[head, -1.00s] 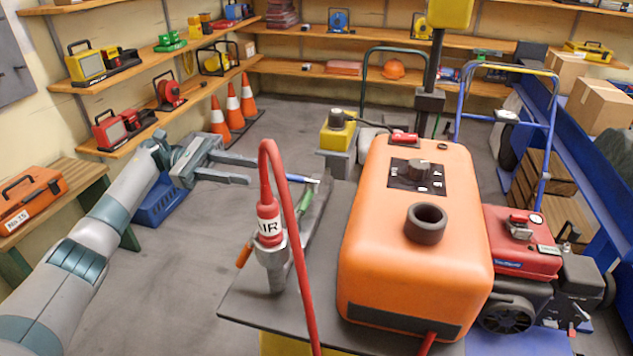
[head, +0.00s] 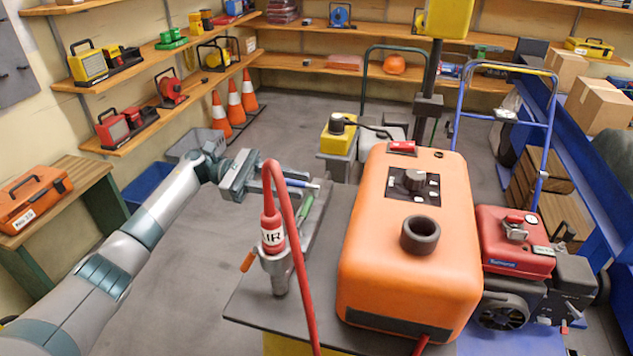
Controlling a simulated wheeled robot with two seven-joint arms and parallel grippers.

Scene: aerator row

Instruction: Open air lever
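The air valve (head: 279,277) is a grey metal fitting at the front left corner of the dark bench top. A red hose end with a white "AIR" label (head: 272,238) stands on it. An orange-tipped lever (head: 247,261) sticks out at the valve's left side, tilted. My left gripper (head: 272,187) is behind and above the valve, pointing right. Its fingers look apart and empty, with their tips partly hidden by the red hose. It is not touching the lever. My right gripper is not in view.
A large orange machine (head: 410,265) with a knob and round port fills the bench's middle. A green-handled tool (head: 305,208) lies in a tray behind the valve. The red hose (head: 301,265) arches over the front. Open floor (head: 185,275) lies left of the bench.

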